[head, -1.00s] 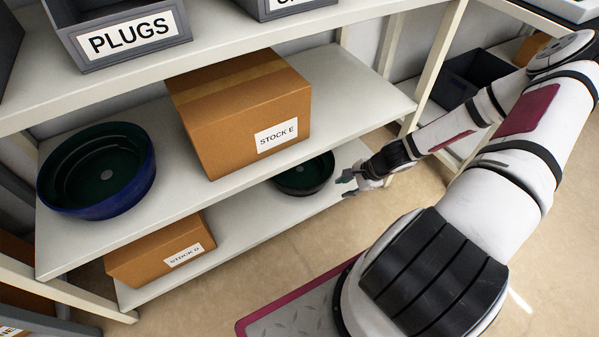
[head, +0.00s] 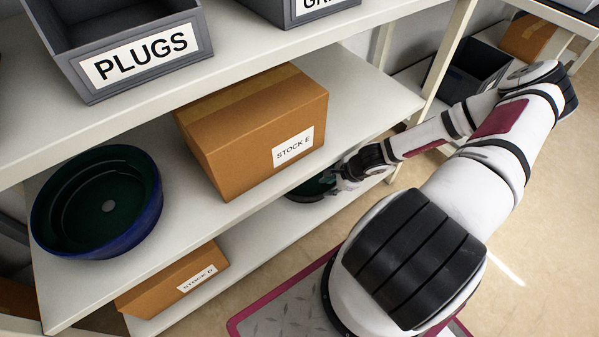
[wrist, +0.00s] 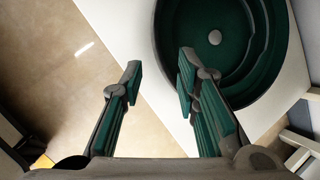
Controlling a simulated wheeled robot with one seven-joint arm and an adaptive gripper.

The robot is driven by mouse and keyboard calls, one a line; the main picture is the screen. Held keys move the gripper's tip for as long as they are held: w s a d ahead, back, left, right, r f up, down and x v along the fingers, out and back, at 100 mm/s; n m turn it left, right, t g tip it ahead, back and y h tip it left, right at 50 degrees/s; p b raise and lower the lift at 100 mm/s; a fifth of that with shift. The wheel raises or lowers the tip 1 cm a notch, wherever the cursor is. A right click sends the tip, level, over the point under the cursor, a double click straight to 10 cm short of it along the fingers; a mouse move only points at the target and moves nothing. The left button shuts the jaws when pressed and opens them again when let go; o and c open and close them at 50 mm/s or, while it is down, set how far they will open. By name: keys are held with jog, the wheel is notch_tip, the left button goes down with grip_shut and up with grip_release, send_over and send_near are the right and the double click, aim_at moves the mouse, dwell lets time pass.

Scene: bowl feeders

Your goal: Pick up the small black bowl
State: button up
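The small black bowl (head: 308,190) with a green inside sits on the lower shelf, below and beside the STOCK E box. The middle shelf and my gripper hide part of it in the head view. In the wrist view the bowl (wrist: 235,95) fills the upper right, with a pale round spot in its middle. My gripper (head: 338,184) is at the bowl's right side in the head view. In the wrist view my gripper (wrist: 160,72) is open and empty. Its right finger overlaps the bowl's near rim; its left finger is over the floor beyond the shelf edge. I cannot tell whether it touches.
A larger blue bowl (head: 100,240) stands on the middle shelf at left. The STOCK E box (head: 255,125) stands on that shelf, above the black bowl. Another box (head: 170,285) lies on the lower shelf. A PLUGS bin (head: 125,50) is on top. Open floor (head: 510,220) is at right.

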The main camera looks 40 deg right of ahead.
aim_at(309, 197)
jog(key=b+x, duration=0.3)
jog(key=x, duration=0.5)
jog(key=shift+w+a+f, duration=0.1)
jog(key=shift+w+f, duration=0.1)
jog(key=shift+f, duration=0.05)
jog(key=shift+a+b+x, duration=0.2)
jog(key=shift+b+x, duration=1.8)
jog(key=shift+x, duration=0.6)
jog(key=shift+r, duration=0.1)
grip_shut()
jog(key=shift+w+r, duration=0.1)
